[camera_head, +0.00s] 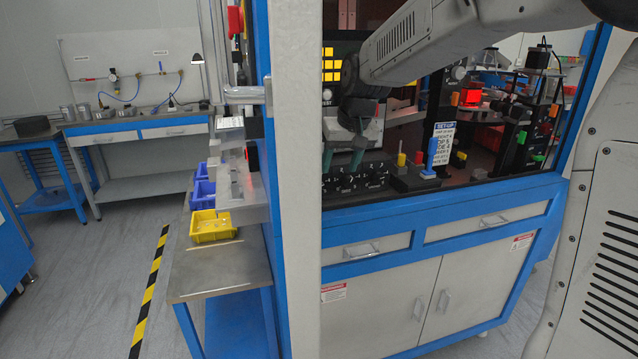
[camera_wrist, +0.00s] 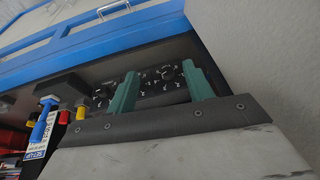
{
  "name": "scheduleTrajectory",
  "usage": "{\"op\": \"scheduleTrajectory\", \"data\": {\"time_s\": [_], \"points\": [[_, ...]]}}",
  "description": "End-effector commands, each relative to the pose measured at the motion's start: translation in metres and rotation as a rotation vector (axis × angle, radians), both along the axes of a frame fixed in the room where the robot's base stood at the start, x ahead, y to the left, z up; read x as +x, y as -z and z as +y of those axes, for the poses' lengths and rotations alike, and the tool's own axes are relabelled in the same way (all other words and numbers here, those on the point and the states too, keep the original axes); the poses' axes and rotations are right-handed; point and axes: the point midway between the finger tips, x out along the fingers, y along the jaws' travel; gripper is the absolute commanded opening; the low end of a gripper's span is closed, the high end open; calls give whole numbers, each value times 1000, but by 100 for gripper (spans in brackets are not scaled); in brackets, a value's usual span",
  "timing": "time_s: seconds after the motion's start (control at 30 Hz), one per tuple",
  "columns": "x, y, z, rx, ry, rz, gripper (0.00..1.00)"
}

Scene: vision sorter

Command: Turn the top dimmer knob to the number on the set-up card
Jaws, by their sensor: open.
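The dimmer panel (camera_head: 352,181) is a dark block with white dial marks inside the cabinet. In the wrist view, one dial knob (camera_wrist: 166,72) shows between my green fingers, and another dial (camera_wrist: 101,94) lies left of them. I cannot tell which is the top dimmer, nor read its pointer setting. The set-up card (camera_head: 441,148) is white with a blue header and stands right of the panel; its numbers are too small to read surely. It also shows in the wrist view (camera_wrist: 38,152). My gripper (camera_head: 343,165) is open over the panel, with no contact visible.
A blue-handled lever (camera_head: 431,155) stands by the card, partly in front of it. Red and yellow knobs (camera_head: 401,160) stand between it and the dimmers. The pale cabinet post (camera_head: 296,180) is close on the left. A glowing red lamp (camera_head: 470,96) is at the right.

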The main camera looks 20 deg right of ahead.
Motion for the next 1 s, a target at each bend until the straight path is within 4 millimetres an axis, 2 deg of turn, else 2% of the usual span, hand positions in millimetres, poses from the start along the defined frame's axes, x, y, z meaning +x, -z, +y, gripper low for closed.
{"op": "scheduleTrajectory", "data": {"time_s": [0.03,0.1,0.2,0.3,0.47,0.8,1.0], "points": [[25,11,1,4,1,-6,52],[52,21,2,8,5,-24,52],[80,33,3,14,8,-43,52],[96,41,3,18,9,-54,52],[106,54,5,19,10,-58,52],[125,102,10,19,9,-57,52],[131,114,12,19,11,-60,52]]}}
